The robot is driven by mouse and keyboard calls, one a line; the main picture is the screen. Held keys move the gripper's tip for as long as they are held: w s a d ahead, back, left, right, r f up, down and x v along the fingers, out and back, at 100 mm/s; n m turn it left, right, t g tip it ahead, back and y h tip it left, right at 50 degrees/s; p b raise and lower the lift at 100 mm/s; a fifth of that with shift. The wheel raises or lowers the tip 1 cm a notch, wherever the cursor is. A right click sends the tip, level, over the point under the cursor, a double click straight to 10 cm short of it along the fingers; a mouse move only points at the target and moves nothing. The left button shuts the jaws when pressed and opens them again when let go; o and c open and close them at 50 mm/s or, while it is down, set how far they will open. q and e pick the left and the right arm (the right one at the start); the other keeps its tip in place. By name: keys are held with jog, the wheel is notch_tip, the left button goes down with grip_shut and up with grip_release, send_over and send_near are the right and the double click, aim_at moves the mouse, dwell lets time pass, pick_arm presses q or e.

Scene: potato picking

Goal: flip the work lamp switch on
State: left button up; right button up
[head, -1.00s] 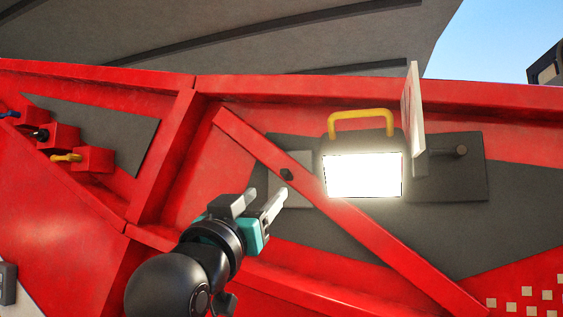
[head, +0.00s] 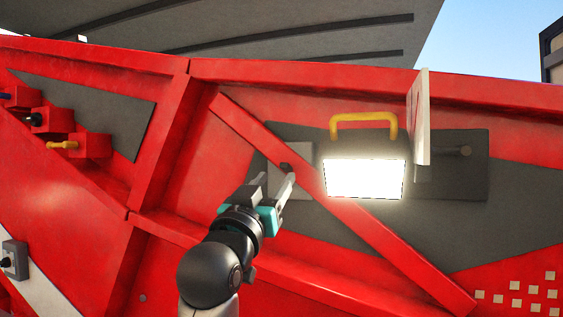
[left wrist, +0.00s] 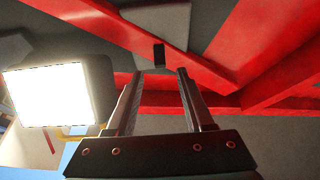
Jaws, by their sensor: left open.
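The work lamp (head: 363,180) glows bright white on the red frame, under a yellow handle (head: 362,117); its lit face also shows in the left wrist view (left wrist: 48,95). The small dark switch (head: 285,166) sits on a light grey plate (head: 298,186) left of the lamp, by the diagonal red bar. In the left wrist view the switch (left wrist: 159,55) is a dark block just beyond the fingertips. My left gripper (head: 275,182) is open and empty, its fingertips just below the switch. I cannot tell whether they touch it. My right gripper is not in view.
The diagonal red bar (head: 350,222) runs beside the switch plate. A pale upright panel (head: 419,118) sticks out right of the lamp. Red blocks with coloured knobs (head: 62,146) are at the left. A grey box with a black knob (head: 14,260) is lower left.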

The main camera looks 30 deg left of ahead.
aim_at(283, 167)
pick_arm(q)
jog(key=shift+p+x, duration=0.65)
jog(key=shift+x, duration=1.8)
grip_shut()
